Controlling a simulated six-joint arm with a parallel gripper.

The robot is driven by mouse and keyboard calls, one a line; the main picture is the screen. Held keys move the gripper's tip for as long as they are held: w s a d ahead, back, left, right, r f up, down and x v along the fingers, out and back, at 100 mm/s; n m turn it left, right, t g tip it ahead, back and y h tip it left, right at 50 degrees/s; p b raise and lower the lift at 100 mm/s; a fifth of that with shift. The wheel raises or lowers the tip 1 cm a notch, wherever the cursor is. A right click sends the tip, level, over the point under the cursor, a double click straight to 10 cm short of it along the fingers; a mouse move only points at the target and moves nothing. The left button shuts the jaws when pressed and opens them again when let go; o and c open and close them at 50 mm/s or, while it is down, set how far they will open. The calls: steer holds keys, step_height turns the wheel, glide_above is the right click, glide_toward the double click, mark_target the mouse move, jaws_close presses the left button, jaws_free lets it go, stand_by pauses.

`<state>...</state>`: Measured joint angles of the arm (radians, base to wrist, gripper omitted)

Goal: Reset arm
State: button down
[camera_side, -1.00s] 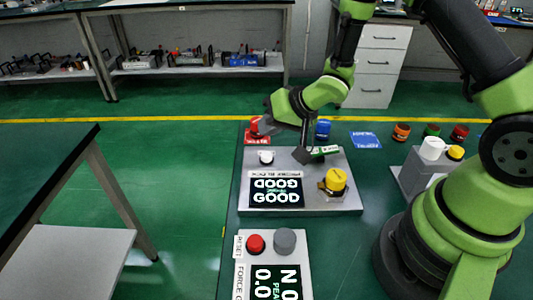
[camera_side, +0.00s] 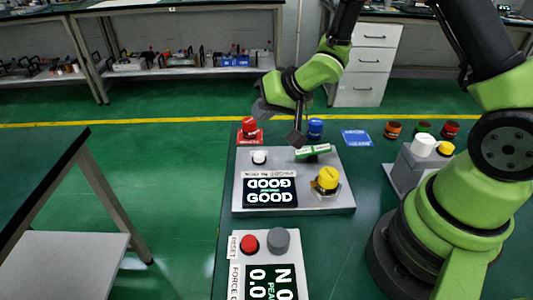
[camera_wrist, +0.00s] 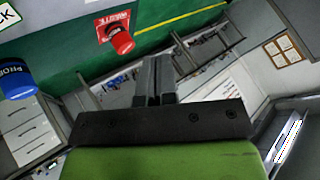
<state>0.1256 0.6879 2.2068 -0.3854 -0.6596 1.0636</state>
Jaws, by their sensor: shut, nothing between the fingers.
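My gripper (camera_side: 297,137) is shut and empty, raised above the far edge of the grey panel box (camera_side: 240,180). In the wrist view my gripper (camera_wrist: 154,62) shows its two fingers pressed together. The panel box has a screen reading GOOD (camera_side: 270,192), a white knob (camera_side: 259,157), a green-labelled part (camera_side: 313,151) and a yellow knob (camera_side: 328,178). The fingers look apart from the box, above and left of the green-labelled part.
A red button (camera_side: 249,127) and a blue cylinder (camera_side: 315,128) stand behind the box. A second panel with a red button (camera_side: 249,244) and grey knob (camera_side: 278,240) is in front. Several coloured caps (camera_side: 423,128) and a grey block with a white cylinder (camera_side: 423,145) stand right.

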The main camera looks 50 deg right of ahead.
steer(key=s+d+r+h, duration=0.2)
steer(key=s+r+h, duration=0.1)
steer(key=r, duration=0.7)
steer(key=s+a+r+y, duration=0.1)
steer(key=s+r, duration=0.1)
steer(key=s, duration=0.4)
steer(key=s+a+r+g, duration=0.1)
steer(key=s+a+r, duration=0.1)
steer(key=s, duration=0.5)
steer(key=s+a+r+y, duration=0.1)
steer(key=s+r, duration=0.3)
steer(key=s, duration=0.2)
steer(key=shift+s+a+r+n+y, duration=0.2)
steer(key=shift+a+r+n+y, duration=0.1)
steer(key=shift+a+n, duration=0.1)
steer(key=shift+d, duration=0.1)
